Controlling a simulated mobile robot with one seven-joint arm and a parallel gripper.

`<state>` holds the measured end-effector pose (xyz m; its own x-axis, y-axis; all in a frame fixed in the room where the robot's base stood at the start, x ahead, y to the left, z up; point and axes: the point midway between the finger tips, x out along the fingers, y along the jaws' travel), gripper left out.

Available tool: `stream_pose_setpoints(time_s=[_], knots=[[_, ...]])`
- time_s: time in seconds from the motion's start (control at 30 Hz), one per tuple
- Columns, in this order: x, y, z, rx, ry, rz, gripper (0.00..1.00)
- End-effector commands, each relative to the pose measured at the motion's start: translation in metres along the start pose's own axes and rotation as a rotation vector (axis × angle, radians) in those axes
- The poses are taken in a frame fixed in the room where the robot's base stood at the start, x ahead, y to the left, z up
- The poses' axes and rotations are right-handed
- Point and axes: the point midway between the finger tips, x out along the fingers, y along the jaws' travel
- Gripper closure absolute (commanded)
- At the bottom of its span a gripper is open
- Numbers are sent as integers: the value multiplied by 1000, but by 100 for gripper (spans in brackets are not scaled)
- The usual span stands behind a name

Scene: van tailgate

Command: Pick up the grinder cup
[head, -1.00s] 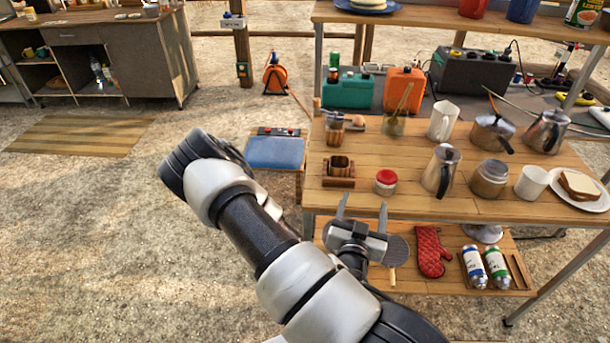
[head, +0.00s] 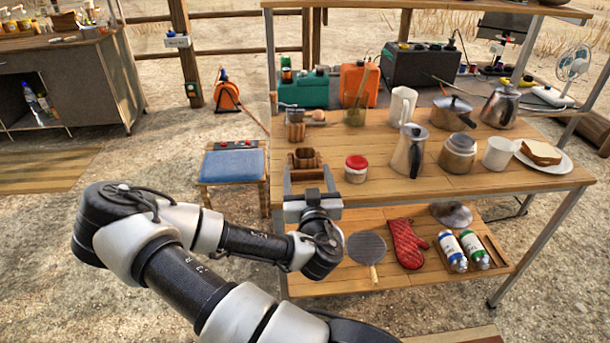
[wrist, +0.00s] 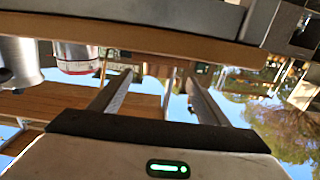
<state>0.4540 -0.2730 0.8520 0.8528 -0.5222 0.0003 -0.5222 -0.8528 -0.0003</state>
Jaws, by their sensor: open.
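A small brown cup-like piece in a low wooden holder (head: 304,155) stands near the left front edge of the wooden table (head: 400,182). I take it to be the grinder cup. A metal-and-wood piece with a handle (head: 296,128), perhaps the grinder body, stands behind it. My gripper (head: 305,172) is open and empty at the table's front edge, its fingers pointing toward the holder. In the head view the fingers overlap the holder's near side; I cannot tell whether they touch. The wrist view is upside down; the fingers (wrist: 158,80) are apart, and the cup is not clear there.
A red-lidded jar (head: 356,169) stands just right of the holder. A metal jug (head: 409,152), a round pot (head: 457,154) and a white mug (head: 498,153) stand farther right. A lower shelf (head: 335,285) holds an oven mitt (head: 407,244) and bottles. A blue-topped stool (head: 234,165) is left.

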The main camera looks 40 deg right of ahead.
Motion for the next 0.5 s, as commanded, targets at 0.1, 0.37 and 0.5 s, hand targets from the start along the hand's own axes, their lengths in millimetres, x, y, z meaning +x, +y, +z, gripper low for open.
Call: stream_pose_setpoints(time_s=[0.1,0.37,0.5], knots=[[21,0,-3,-2,2,-1,31],[39,1,-2,-2,1,-1,31],[61,1,-3,-4,2,-3,31]])
